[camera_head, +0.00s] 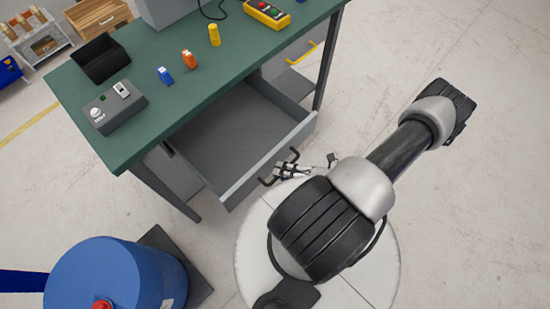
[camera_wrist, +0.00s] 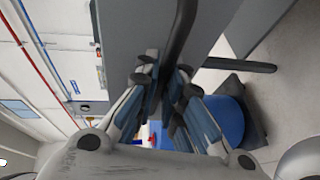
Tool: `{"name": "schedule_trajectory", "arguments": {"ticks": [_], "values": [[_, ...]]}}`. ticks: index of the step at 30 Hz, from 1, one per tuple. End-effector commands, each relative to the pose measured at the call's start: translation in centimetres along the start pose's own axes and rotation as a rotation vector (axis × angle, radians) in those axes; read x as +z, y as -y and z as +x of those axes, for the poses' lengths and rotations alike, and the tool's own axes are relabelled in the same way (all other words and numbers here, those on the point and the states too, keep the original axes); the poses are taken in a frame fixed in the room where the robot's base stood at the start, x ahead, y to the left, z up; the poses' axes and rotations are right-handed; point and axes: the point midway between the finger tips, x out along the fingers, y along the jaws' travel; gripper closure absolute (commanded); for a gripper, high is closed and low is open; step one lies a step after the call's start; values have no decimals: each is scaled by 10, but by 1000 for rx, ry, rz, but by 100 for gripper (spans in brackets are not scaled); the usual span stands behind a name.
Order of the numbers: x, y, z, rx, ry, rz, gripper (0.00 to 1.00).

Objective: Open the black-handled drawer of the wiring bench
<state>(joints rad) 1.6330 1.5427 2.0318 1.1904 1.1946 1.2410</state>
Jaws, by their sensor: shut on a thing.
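The wiring bench has a green top (camera_head: 160,100) and grey legs. Its grey drawer (camera_head: 232,130) is pulled well out in the head view and looks empty inside. The drawer's black handle (camera_head: 268,181) is on the front panel. My gripper (camera_head: 287,170) is at this handle, its fingers closed around the bar. In the wrist view the dark handle bar (camera_wrist: 180,35) runs down between the fingertips of my gripper (camera_wrist: 168,78). The drawer's grey front (camera_wrist: 130,35) fills the upper middle there. Part of the handle is hidden by the fingers.
A second handle, yellow (camera_head: 303,52), shows under the bench's right part. A blue drum (camera_head: 115,275) stands at the lower left, near the drawer. Small blue, orange and yellow items and a grey box (camera_head: 115,107) stand on the bench. The floor at the right is clear.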

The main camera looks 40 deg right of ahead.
Motion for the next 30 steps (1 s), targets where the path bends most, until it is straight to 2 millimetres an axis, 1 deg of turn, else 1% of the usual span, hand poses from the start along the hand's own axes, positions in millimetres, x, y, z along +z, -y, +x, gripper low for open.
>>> {"name": "schedule_trajectory", "arguments": {"ticks": [4, 14, 15, 19, 30], "values": [[-2, 1, -5, 0, -1, -1, 100], [-2, 1, -5, 1, -2, -1, 100], [-2, 1, -5, 1, -1, -1, 91], [-2, 1, -5, 0, -1, -1, 82], [-2, 1, -5, 0, 0, 0, 82]]}}
